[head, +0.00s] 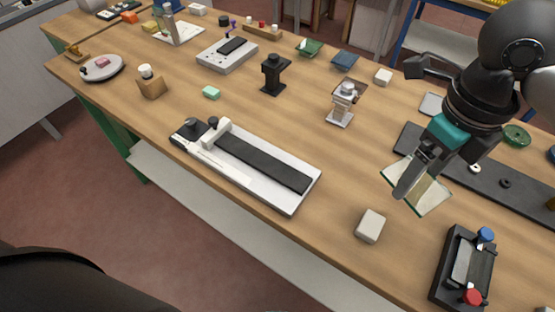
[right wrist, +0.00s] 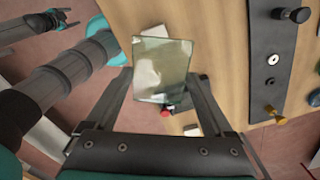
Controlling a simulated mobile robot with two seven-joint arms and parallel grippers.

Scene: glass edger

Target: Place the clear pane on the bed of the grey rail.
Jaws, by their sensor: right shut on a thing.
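The clear pane (head: 428,193) is a thin see-through plate with greenish edges, held tilted above the table at the right. My right gripper (head: 408,182) is shut on it; in the right wrist view the pane (right wrist: 162,72) sits between the fingertips. A white-based machine (head: 297,201) with a long black strip and a pale rail along its near side lies left of the pane. A long dark grey plate (head: 528,189) with knobs lies behind the pane. I cannot tell which is the grey rail. What looks like my left gripper (right wrist: 60,18) shows small in the right wrist view.
A beige block (head: 370,226) stands below the pane, between the white machine and a black fixture (head: 447,272) with blue and red knobs. A small metal stand (head: 341,115) and a black stand (head: 273,75) are farther back. The wood between the machine and the block is clear.

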